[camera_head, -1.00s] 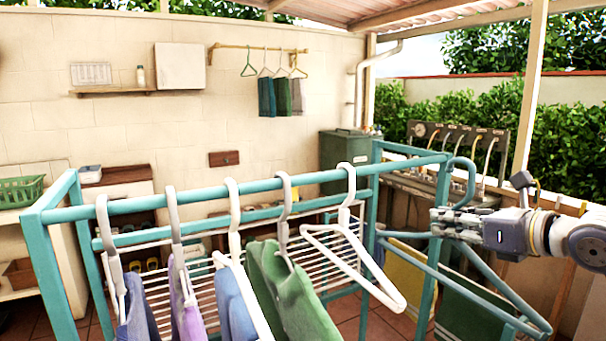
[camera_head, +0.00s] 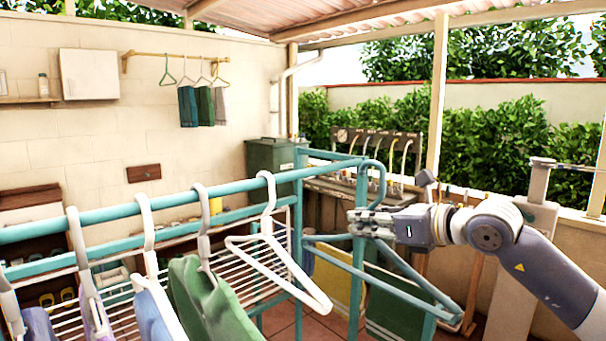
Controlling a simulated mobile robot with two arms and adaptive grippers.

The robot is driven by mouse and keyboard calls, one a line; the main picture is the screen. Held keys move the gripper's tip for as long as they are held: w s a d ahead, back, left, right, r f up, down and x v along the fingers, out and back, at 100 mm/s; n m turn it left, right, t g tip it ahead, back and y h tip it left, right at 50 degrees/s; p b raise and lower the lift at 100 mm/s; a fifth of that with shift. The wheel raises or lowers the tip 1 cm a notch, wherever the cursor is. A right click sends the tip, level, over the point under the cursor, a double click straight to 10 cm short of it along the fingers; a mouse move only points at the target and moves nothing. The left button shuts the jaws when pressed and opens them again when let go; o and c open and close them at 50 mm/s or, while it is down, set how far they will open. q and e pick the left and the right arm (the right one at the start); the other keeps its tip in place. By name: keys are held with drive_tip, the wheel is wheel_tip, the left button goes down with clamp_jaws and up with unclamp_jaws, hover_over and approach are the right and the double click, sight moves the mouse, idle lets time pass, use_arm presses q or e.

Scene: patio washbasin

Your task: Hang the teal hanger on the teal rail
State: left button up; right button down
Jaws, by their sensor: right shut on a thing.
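The teal hanger (camera_head: 422,283) is in my right gripper (camera_head: 366,222), which is shut on its upper part below the hook. The hook (camera_head: 380,187) points up beside the right end of the teal rail (camera_head: 112,211). I cannot tell whether the hook touches the rail. The hanger's body slants down to the right under the gripper. The rail runs across the rack from the left edge to its right corner. My left gripper is not in view.
A bare white hanger (camera_head: 272,252) hangs nearest the rail's right end. Several hangers with clothes, including a green garment (camera_head: 212,305), fill the left part. The rack's post (camera_head: 356,285) stands close by the gripper. A green cabinet (camera_head: 272,156) is behind.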

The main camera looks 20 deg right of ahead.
drive_tip(key=shift+w+a+r+p, duration=0.1)
drive_tip(key=shift+w+r+p, duration=0.15)
drive_tip(key=shift+p, duration=0.35)
drive_tip(key=p+x, duration=0.2)
drive_tip(key=r+p+x, duration=0.1)
drive_tip(key=p+x, duration=0.2)
drive_tip(key=shift+a+r, duration=0.1)
drive_tip(key=shift+r, duration=0.05)
drive_tip(key=p+x, duration=0.1)
drive_tip(key=x, duration=0.1)
drive_tip(key=p+x, duration=0.1)
drive_tip(key=x, duration=0.2)
drive_tip(key=p+x, duration=0.1)
drive_tip(key=x, duration=0.2)
drive_tip(key=shift+w+r, duration=0.3)
drive_tip(key=shift+w, duration=0.05)
drive_tip(key=shift+x, duration=0.8)
drive_tip(key=shift+w+r, duration=0.1)
drive_tip(key=shift+w, duration=0.05)
drive_tip(key=shift+r+p+x, duration=0.25)
drive_tip(key=shift+x, duration=0.75)
drive_tip(key=shift+r+p+x, duration=0.25)
drive_tip(key=shift+x, duration=0.8)
drive_tip(key=shift+w+a, duration=0.1)
drive_tip(key=shift+f, duration=0.25)
